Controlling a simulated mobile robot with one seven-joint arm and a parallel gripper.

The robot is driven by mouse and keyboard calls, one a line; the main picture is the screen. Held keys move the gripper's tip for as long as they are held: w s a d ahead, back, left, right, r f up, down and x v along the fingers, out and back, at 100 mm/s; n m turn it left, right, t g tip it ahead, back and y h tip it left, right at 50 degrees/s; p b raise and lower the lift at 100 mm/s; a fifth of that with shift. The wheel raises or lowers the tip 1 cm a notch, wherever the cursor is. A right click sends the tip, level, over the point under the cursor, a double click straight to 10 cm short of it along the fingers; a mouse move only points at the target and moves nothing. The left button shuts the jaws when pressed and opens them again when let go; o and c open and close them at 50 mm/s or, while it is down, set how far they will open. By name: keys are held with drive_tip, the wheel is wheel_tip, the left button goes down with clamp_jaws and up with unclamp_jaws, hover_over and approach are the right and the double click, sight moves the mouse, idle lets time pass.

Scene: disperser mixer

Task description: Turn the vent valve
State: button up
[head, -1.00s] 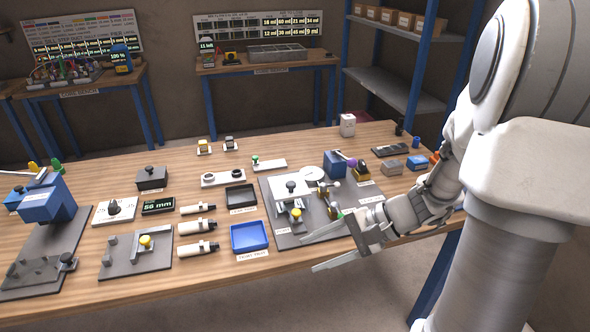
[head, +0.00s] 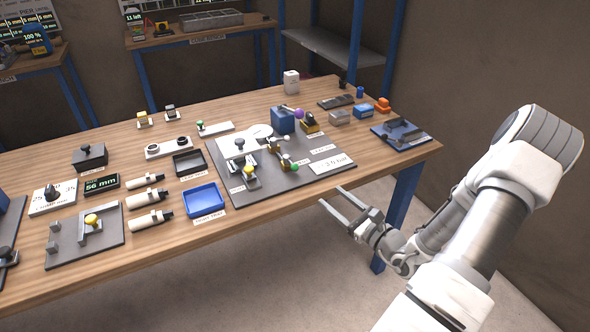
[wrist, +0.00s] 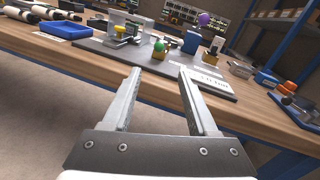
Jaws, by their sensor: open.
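A dark plate (head: 285,187) on the bench carries brass fittings with a green knob (head: 294,167), a blue box (head: 283,121) and a lever with a purple ball (head: 298,113). I cannot read which label names the vent valve. In the wrist view the green knob (wrist: 159,45) lies ahead between my fingers, and the purple ball (wrist: 203,18) is farther back. My gripper (head: 333,197) is open and empty, in front of the bench's front edge and apart from the plate. Its two fingers also show in the wrist view (wrist: 159,74).
A yellow knob (head: 248,171) stands beside the fittings. A blue tray (head: 204,200) and several white cylinders lie to the left. A blue pad (head: 402,135), an orange block (head: 382,105) and grey boxes are at the right. The floor in front of the bench is clear.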

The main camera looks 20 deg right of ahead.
sight(295, 166)
drive_tip(key=x, duration=1.6)
drive_tip(key=shift+w+a, duration=0.2)
drive_tip(key=shift+w, duration=0.1)
clamp_jaws()
